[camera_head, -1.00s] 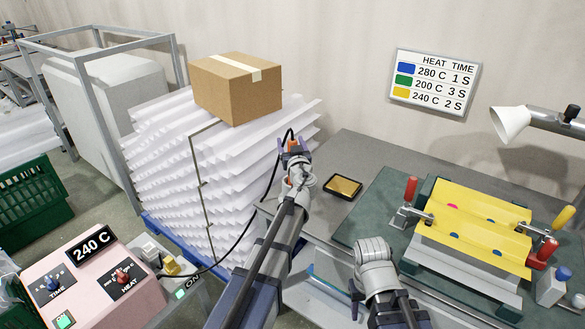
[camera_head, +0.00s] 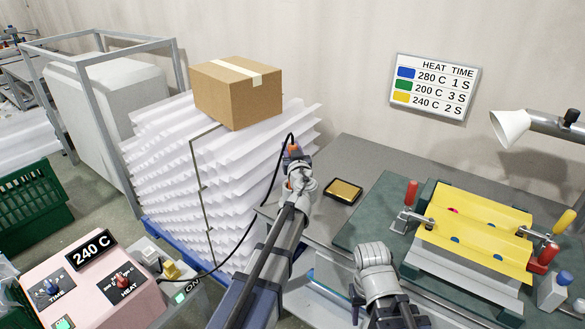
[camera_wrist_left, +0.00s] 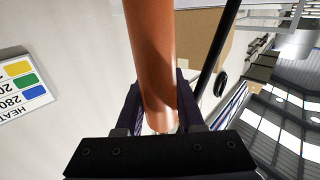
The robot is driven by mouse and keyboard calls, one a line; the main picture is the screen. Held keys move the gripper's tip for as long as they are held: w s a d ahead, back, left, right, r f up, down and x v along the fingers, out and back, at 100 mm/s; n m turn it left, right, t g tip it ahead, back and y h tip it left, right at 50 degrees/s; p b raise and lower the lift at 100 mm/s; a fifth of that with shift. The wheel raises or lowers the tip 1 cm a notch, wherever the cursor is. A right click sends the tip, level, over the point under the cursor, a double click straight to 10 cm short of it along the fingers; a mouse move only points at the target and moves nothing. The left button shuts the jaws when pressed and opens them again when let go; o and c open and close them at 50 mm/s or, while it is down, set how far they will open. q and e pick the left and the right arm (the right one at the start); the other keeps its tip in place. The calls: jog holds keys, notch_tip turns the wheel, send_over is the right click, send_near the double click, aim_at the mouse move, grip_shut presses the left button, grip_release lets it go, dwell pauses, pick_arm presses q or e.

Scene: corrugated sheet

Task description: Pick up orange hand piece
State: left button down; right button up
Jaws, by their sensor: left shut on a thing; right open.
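The orange hand piece (camera_wrist_left: 152,55) is a smooth orange cylinder between the two dark fingers of my left gripper (camera_wrist_left: 158,110) in the left wrist view. My left gripper (camera_head: 293,158) is shut on it, and the fingers touch its sides. In the head view only a small orange bit of it shows at the gripper, raised in front of the white sheet stack. A black cable (camera_head: 240,243) runs from there down to the pink control box (camera_head: 95,285). My right gripper (camera_head: 357,298) is open at the bottom middle, mostly hidden by its own wrist.
A cardboard box (camera_head: 235,92) sits on the white corrugated stack (camera_head: 165,165). A small dark tray with a golden pad (camera_head: 343,191) lies on the grey bench (camera_head: 385,160). A clamped yellow sheet (camera_head: 475,222) is at the right. A lamp (camera_head: 512,124) overhangs the bench.

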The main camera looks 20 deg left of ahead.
jog(key=shift+r, duration=0.1)
notch_tip(320, 180, up, 11)
jog(key=p, duration=1.1)
jog(key=shift+d, duration=0.1)
